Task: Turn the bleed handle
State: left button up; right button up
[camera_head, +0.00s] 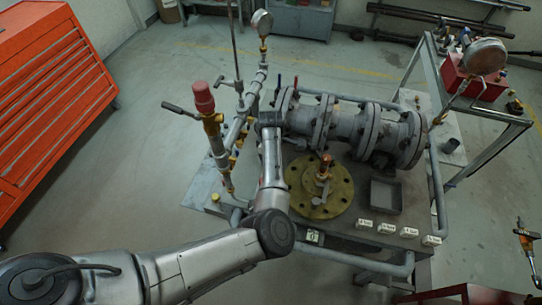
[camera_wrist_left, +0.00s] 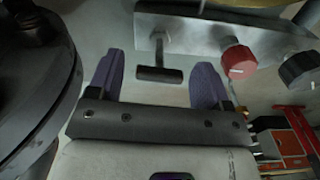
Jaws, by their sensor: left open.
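In the left wrist view, a dark T-shaped handle (camera_wrist_left: 158,75) hangs on a short stem from a grey metal block (camera_wrist_left: 190,32); it looks like the bleed handle. My left gripper (camera_wrist_left: 157,66) is open, with one purple finger on each side of the handle's crossbar and visible gaps at both sides. I cannot tell whether the crossbar is fully between the fingers in depth. In the head view, my left arm reaches up to the pipework, and its wrist hides the fingers and the handle. My right gripper is not in view.
A red knob (camera_wrist_left: 238,61) and a black knob (camera_wrist_left: 298,69) sit right of the handle on the block. A large round flange (camera_wrist_left: 35,80) is close on the left. The grey valve body (camera_head: 345,125) and a gauge pipe (camera_head: 262,60) stand around my wrist.

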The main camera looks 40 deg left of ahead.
pick_arm(q)
jog(key=shift+f, duration=0.15)
jog(key=c, duration=0.9)
jog(key=shift+r+m+p, duration=0.2)
jog(key=shift+m+p, duration=0.1)
jog(key=shift+p, duration=0.4)
jog(key=m+p, duration=0.6)
jog(key=p, duration=0.3)
jog(key=shift+r+m, duration=0.15)
jog(key=shift+m, duration=0.15)
jog(key=m+p, duration=0.3)
jog(key=m, duration=0.1)
jog(key=shift+m, duration=0.3)
jog(key=m+p, duration=0.2)
jog(key=m, duration=0.1)
jog(key=shift+f, duration=0.2)
jog(key=shift+m+p, duration=0.3)
jog(key=shift+m, duration=0.9)
